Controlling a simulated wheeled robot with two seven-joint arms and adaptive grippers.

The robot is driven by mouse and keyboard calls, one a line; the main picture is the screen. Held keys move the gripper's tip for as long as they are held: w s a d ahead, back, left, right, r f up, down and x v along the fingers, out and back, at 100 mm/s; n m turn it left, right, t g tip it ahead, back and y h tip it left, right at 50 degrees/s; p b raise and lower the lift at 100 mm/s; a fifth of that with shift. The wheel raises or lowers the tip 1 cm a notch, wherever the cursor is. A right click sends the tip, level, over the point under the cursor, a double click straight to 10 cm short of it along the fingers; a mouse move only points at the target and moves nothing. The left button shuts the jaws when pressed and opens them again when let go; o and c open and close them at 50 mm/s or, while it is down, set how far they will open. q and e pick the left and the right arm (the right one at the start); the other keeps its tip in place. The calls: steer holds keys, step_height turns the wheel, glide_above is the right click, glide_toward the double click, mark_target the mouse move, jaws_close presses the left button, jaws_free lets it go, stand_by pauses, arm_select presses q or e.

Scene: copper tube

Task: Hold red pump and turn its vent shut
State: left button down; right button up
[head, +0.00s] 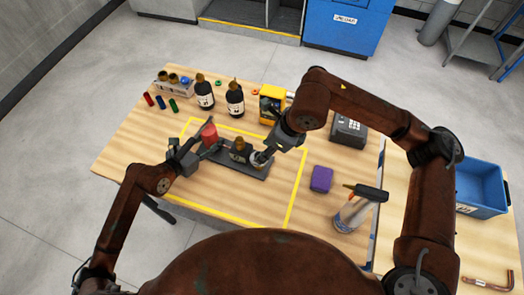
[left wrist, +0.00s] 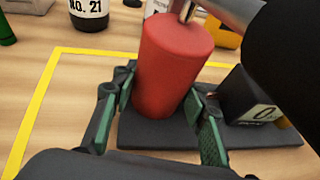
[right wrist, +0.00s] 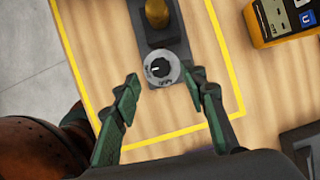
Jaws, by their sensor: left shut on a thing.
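The red pump (head: 209,134) is a red cylinder at the left end of a dark base plate (head: 262,175). My left gripper (left wrist: 158,122) is shut on the red pump (left wrist: 170,70), with a green-padded finger on each side. A metal part crosses the pump's top. A round dial (right wrist: 161,69) with a pale ring and black centre sits at the plate's other end; small lettering on its ring is unreadable. My right gripper (right wrist: 163,86) is open and empty, its fingertips either side of the dial and apart from it. A brass-coloured knob (right wrist: 157,12) stands between pump and dial.
Yellow tape (head: 289,208) frames the work area. Dark bottles (head: 235,100), small coloured cylinders (head: 161,103) and a yellow meter (head: 272,100) stand behind it. A purple box (head: 321,179) and spray bottle (head: 351,213) stand to the right. A blue bin (head: 481,188) is further right.

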steer(key=v, duration=0.8)
steer(key=shift+r, duration=0.25)
steer(key=shift+s+d, duration=0.1)
steer(key=shift+d, duration=0.05)
arm_select(q)
steer(key=c, duration=1.1)
jaws_free()
